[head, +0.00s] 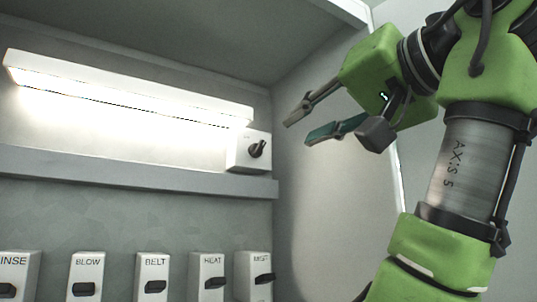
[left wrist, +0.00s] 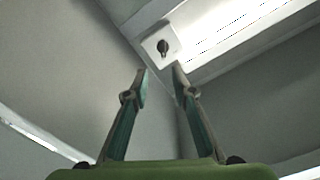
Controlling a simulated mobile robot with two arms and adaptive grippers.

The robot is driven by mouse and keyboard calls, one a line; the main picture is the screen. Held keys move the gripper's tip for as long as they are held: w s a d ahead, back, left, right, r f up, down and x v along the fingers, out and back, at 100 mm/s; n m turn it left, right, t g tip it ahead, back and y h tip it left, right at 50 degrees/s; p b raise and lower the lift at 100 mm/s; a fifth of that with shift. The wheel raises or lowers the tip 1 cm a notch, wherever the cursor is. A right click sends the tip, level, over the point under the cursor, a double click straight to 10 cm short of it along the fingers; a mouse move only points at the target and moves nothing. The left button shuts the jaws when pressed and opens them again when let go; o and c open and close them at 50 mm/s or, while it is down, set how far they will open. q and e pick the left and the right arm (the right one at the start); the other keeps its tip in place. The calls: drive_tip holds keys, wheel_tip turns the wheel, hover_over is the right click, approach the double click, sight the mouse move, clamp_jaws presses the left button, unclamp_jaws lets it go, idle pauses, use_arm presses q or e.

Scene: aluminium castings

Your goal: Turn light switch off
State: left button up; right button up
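The light switch (head: 240,155) is a small white box with a dark rotary knob (head: 257,149), at the right end of the lit lamp. The knob's handle is tilted in the head view. In the left wrist view the switch (left wrist: 151,42) and its knob (left wrist: 163,48) lie just beyond my fingertips. My left gripper (head: 299,130) is open and empty, to the right of the switch and apart from it. Its two fingers (left wrist: 160,77) also show spread in the left wrist view. My right gripper is not in view.
The long white lamp (head: 130,92) glows on the wall above a grey ledge (head: 130,168). Below is a row of labelled switch boxes, including BLOW (head: 86,274), BELT (head: 153,272) and HEAT (head: 207,274). A side wall (head: 330,190) stands behind and below my left gripper.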

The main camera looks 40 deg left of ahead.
sight(262, 147)
use_arm(q)
drive_tip(key=p+x, duration=0.1)
drive_tip(key=x, duration=1)
drive_tip(key=shift+s+a+r+p, duration=0.1)
drive_tip(key=shift+s+p, duration=0.1)
drive_tip(key=shift+p, duration=0.15)
drive_tip(key=shift+a, duration=0.5)
drive_tip(key=shift+w, duration=0.1)
clamp_jaws()
